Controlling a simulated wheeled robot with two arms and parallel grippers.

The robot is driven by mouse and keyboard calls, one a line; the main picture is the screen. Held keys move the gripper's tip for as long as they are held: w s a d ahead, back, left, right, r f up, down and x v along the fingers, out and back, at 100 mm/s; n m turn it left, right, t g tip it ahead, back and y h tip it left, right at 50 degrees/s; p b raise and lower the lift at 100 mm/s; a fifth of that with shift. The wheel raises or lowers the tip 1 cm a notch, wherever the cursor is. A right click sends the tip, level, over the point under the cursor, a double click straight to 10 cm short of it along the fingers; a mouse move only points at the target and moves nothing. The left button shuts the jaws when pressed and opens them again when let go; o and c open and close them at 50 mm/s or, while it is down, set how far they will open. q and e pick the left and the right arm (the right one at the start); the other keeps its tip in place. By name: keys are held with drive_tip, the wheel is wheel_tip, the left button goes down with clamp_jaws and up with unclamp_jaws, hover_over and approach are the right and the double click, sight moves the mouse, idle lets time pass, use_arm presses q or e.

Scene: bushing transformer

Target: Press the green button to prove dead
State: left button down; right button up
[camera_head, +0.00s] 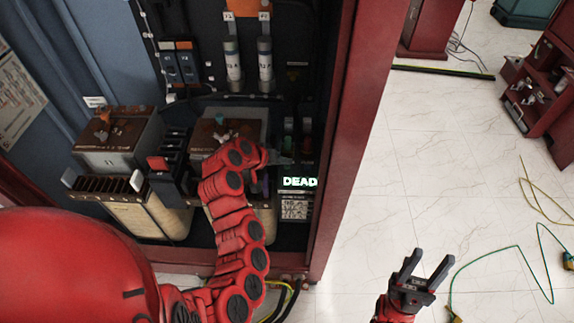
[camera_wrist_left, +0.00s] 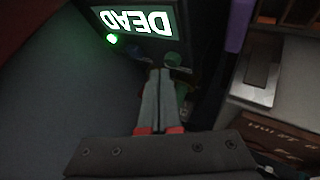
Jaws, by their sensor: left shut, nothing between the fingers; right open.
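A lit display (camera_head: 299,182) reading DEAD is at the lower right inside the red cabinet. In the left wrist view the display (camera_wrist_left: 150,18) appears upside down, with a bright green light (camera_wrist_left: 112,39) at its corner. A dim dark-green round part (camera_wrist_left: 173,59) shows just beyond the fingertips; I cannot tell whether it is the green button. My left gripper (camera_head: 286,160) is shut and empty, reaching into the cabinet above the display. Its closed fingers (camera_wrist_left: 160,74) point toward the display panel; contact cannot be told. My right gripper (camera_head: 425,268) is open and empty outside the cabinet.
Two labelled cylinders (camera_head: 265,65) hang on the cabinet's back wall. The red door post (camera_head: 350,120) borders the opening.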

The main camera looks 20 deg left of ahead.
use_arm(q)
drive_tip(key=shift+r, duration=0.25)
wheel_tip(320, 180, up, 5)
drive_tip(key=shift+r+p, duration=0.1)
drive_tip(key=shift+p, duration=0.8)
idle(0.4)
